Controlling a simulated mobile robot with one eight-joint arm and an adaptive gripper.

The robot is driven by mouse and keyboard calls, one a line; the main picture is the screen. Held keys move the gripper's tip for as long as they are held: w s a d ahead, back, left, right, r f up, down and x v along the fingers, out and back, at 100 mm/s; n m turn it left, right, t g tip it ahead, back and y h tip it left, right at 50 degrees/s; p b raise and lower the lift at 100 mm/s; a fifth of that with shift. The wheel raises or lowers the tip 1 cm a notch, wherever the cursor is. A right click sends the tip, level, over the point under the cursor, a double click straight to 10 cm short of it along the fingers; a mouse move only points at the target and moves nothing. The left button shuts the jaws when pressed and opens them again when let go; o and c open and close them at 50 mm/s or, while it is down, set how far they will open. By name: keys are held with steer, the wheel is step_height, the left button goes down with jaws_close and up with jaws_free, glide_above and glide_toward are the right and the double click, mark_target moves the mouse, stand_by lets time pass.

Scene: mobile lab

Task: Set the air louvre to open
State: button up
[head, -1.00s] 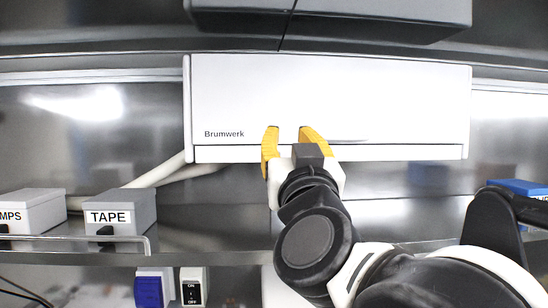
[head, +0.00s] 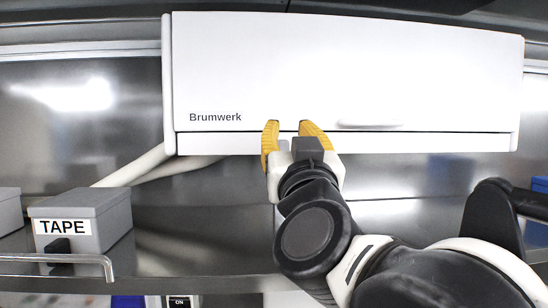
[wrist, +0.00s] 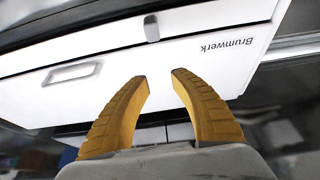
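A white wall unit marked Brumwerk (head: 340,75) fills the upper middle of the head view. It also shows upside down in the wrist view (wrist: 180,65). A narrow white strip (head: 430,142), which looks like the air louvre, runs along its lower edge and appears flush. In the wrist view a small grey tab (wrist: 151,28) sits at the seam of this strip. My gripper (head: 291,127) has yellow fingers spread apart with nothing between them. It overlaps the unit's lower edge in the head view; the wrist view (wrist: 160,78) shows no clear contact.
A grey box labelled TAPE (head: 110,217) stands on the shelf at the left, behind a metal rail (head: 50,258). White pipes (head: 130,167) run from the unit down to the left. A shallow grip (head: 370,124) is on the front panel. A blue box (head: 540,185) is at the right edge.

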step_height(320, 180, down, 2)
steer(key=s+f+b, duration=0.1)
steer(key=s+b, duration=0.1)
steer(key=s, duration=0.1)
steer(key=b, duration=0.5)
glide_toward(283, 146)
steer(key=x, duration=0.3)
steer(key=p+x, duration=0.1)
steer(key=x, duration=0.3)
steer(key=p+x, duration=0.1)
steer(key=x, duration=0.3)
steer(key=shift+w+d+f, duration=0.1)
steer(key=shift+w+f, duration=0.15)
steer(key=shift+w, duration=0.15)
steer(key=shift+s, duration=0.1)
jaws_close()
